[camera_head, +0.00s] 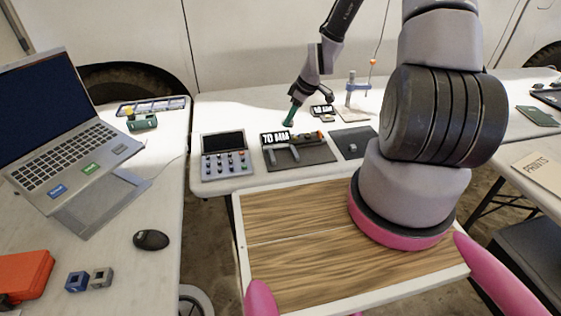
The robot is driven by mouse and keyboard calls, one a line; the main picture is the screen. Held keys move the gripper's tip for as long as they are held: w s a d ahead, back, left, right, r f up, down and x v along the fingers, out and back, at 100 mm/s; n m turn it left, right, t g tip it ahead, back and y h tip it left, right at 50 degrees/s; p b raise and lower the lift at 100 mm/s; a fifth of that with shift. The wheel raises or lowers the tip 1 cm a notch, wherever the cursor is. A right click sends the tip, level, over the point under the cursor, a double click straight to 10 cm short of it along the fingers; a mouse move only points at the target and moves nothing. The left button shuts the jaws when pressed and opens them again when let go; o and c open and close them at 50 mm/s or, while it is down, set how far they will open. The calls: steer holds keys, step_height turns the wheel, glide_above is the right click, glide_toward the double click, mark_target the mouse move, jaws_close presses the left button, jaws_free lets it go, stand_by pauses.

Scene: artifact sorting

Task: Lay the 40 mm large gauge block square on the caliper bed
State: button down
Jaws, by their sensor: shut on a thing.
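My gripper (294,107) points down and left above the middle table, behind the caliper station. It is small in view and shut on a green piece (292,116), which looks like the gauge block; no size mark is legible. The piece is tilted and sits just above and behind the digital display (275,138) in the picture. The caliper bed (318,155) is a dark plate with grey jaws and an orange-brown part on it. I see no contact between the green piece and the bed, but the exact height is unclear.
A button console (226,158) stands left of the bed, a dark pad (354,142) right. Behind are a small display (321,110) and a gauge stand (358,92). A wooden-topped tray (300,265) is in front. The left table holds a laptop (70,150) and mouse (151,240).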

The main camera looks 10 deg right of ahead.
step_height(320, 180, down, 2)
steer(key=a+n+g, duration=0.2)
steer(key=n, duration=0.5)
glide_toward(279, 159)
steer(key=shift+g+y, duration=0.3)
steer(key=shift+g, duration=0.1)
steer(key=x, duration=0.4)
steer(key=w+x, duration=0.1)
steer(key=x, duration=0.1)
steer(key=shift+d+f, duration=0.15)
steer(key=shift+s+f, duration=0.1)
steer(key=c, duration=0.7)
jaws_free()
steer(key=shift+o, duration=0.2)
